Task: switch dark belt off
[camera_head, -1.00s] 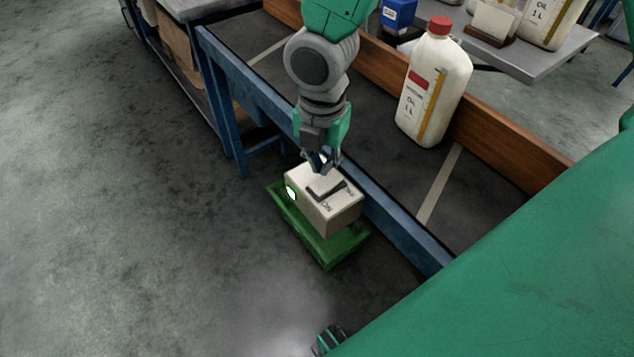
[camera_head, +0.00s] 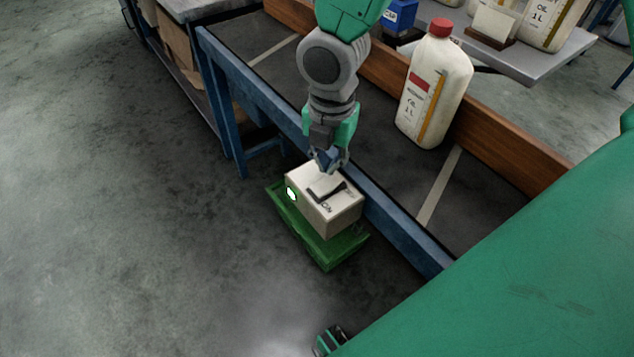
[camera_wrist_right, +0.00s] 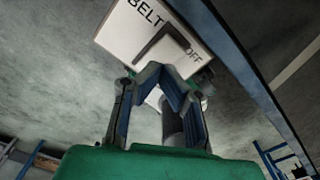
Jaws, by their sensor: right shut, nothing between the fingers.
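The switch box (camera_head: 335,215) is a pale block with a lit green-white patch on its left face. It stands at the blue rail of the dark belt (camera_head: 400,180). A dark lever (camera_head: 327,192) lies on its top; an ON mark shows near it. In the right wrist view the box (camera_wrist_right: 120,30) reads BELT and OFF, and the dark lever (camera_wrist_right: 153,42) looks bent. My right gripper (camera_head: 328,168) is shut and empty, just above the far edge of the box top. Whether it touches the lever, and the lever's exact setting, I cannot tell.
A green crate-like base (camera_head: 335,250) lies below the box. A white oil bottle with a red cap (camera_head: 435,85) stands on the belt. A wooden side rail (camera_head: 510,150) and blue rail (camera_head: 405,235) border it. Open floor (camera_head: 130,220) lies left. My green body fills the lower right.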

